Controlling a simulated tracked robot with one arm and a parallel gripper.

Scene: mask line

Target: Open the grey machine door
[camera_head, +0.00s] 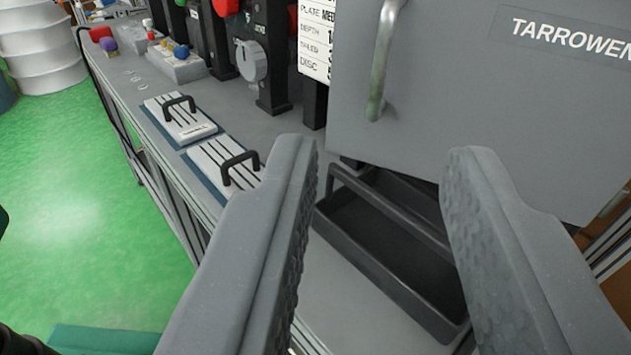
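The grey machine door (465,110) fills the upper right of the view and bears the lettering "TARROWEN". It looks closed, but its edges are partly out of frame. A metal bar handle (382,62) stands upright near the door's left edge. My gripper (385,165) is open, with its two grey fingers wide apart in the foreground. Nothing is between the fingers but the view beyond. The handle is above the gap between the fingertips in the picture, and neither finger appears to touch it. The right finger overlaps the door's lower part.
A black tray with a handle (385,255) sits on the bench below the door. Two white slatted blocks with black handles (180,118) lie to the left. Black machine units (268,55) and a label sign (316,38) stand behind. Green floor (85,210) is open at left.

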